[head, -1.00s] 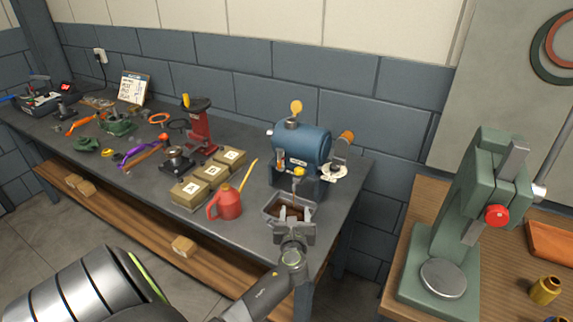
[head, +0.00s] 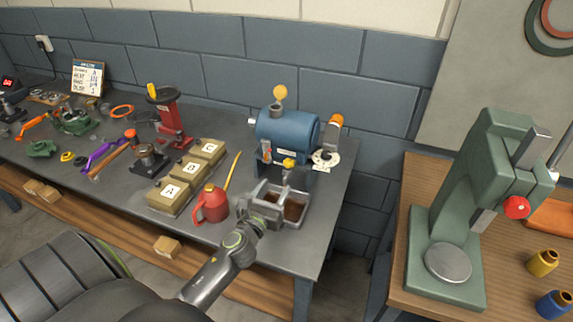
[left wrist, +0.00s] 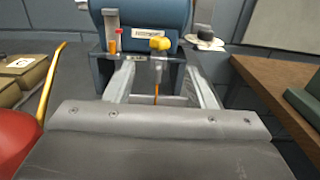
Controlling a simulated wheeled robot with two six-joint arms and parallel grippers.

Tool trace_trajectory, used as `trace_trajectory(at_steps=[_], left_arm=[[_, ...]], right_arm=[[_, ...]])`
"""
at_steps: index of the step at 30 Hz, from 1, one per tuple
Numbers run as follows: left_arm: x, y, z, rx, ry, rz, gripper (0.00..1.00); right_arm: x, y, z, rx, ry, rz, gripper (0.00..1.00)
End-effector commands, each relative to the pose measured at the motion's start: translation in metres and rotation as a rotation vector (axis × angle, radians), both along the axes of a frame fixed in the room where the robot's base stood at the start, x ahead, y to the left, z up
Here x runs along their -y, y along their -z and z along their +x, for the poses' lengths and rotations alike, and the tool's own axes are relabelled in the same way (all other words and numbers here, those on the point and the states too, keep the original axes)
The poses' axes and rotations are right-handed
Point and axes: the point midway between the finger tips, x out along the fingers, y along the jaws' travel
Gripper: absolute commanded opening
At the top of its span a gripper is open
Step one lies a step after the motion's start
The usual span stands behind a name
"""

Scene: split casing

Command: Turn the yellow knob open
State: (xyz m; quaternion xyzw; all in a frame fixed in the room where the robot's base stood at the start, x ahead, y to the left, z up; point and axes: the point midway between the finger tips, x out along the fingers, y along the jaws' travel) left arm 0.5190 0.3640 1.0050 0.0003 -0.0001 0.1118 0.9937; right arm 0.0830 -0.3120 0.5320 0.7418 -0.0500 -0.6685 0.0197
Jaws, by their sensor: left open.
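The yellow knob (head: 290,162) sits on a small tap at the front of a blue drum (head: 288,137). In the left wrist view the knob (left wrist: 160,43) is near top centre, above a grey spout, with a thin orange line below it. My left gripper (head: 275,188) is open and empty, over the grey tray below the tap. In the left wrist view its fingers (left wrist: 158,68) point toward the drum, one on each side of the spout, with the knob beyond and above them. I cannot tell whether they touch anything. My right gripper is not in view.
A grey tray (head: 301,213) with brown contents lies under the tap. A red oil can (head: 212,206) with a yellow spout stands just left, beside lettered boxes (head: 169,196). A white dial (head: 326,158) is right of the drum. A green press (head: 452,205) stands on another bench.

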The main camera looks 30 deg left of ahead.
Motion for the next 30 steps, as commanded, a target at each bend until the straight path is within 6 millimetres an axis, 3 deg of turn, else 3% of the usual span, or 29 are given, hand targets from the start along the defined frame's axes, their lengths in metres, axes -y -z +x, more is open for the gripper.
trace_trajectory(at_steps=[9, 15, 29, 30], left_arm=[[-0.014, 0.000, 0.063, 0.001, -0.001, 0.001, 0.50], [-0.021, 0.001, 0.090, 0.000, -0.001, -0.001, 0.50], [-0.023, 0.000, 0.101, -0.001, -0.001, -0.001, 0.50], [-0.023, 0.000, 0.101, -0.001, -0.001, -0.001, 0.46]], right_arm=[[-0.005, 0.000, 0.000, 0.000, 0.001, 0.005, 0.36], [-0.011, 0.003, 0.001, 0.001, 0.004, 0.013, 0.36], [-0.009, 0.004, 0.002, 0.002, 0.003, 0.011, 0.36], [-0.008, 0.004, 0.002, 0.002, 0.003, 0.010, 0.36]])
